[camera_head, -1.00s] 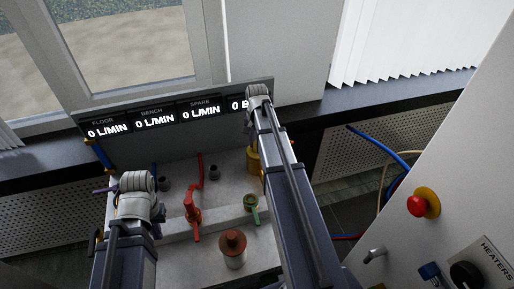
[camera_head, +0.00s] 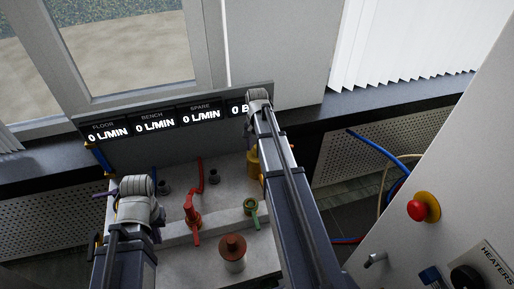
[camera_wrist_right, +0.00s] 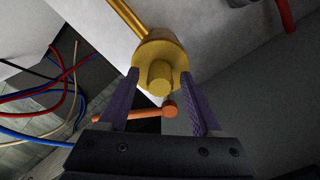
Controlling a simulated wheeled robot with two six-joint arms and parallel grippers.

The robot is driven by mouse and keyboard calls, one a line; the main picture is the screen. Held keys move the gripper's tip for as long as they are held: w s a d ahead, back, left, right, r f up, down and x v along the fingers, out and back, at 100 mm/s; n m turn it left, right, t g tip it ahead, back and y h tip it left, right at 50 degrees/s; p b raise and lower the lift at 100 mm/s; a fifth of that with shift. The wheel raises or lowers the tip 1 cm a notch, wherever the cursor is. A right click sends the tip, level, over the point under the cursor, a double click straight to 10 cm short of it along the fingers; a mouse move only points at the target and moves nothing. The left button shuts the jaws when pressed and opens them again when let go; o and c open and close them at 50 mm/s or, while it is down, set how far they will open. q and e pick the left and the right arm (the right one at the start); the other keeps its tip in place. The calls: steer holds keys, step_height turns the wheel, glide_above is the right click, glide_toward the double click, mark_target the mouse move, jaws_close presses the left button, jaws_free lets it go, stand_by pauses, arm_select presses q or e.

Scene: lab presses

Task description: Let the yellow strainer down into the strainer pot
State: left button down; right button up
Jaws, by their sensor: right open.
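A yellow, round-ended piece with a central knob (camera_wrist_right: 160,76), which looks like the yellow strainer, sits between the fingertips of my right gripper (camera_wrist_right: 161,80) in the right wrist view. The gripper's purple fingers are open on either side of it; I cannot tell whether they touch it. A yellow body (camera_head: 253,162) shows in the head view, partly hidden by my right arm. I cannot pick out the strainer pot for certain. My left gripper (camera_head: 104,191) is mostly hidden by its own wrist at the left of the bench; its opening cannot be seen.
A brown-capped grey cylinder (camera_head: 232,252), a red valve (camera_head: 191,213) and a green valve (camera_head: 251,206) stand on the bench. A copper-coloured rod (camera_wrist_right: 140,113) crosses between the right fingers. Cables hang at the right. A display panel (camera_head: 180,122) stands behind.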

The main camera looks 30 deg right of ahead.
step_height(320, 180, up, 12)
steer(key=p, duration=1.2)
steer(key=s+a+n, duration=0.5)
steer(key=a, duration=0.5)
steer(key=s+a+n, duration=0.5)
steer(key=s+a, duration=0.1)
steer(key=a, duration=0.4)
steer(key=s+a+n+h, duration=0.1)
steer(key=s+a+n, duration=0.4)
steer(key=a, duration=0.5)
steer(key=shift+s+a+n, duration=0.25)
steer(key=shift+n, duration=0.05)
steer(key=shift+r, duration=0.1)
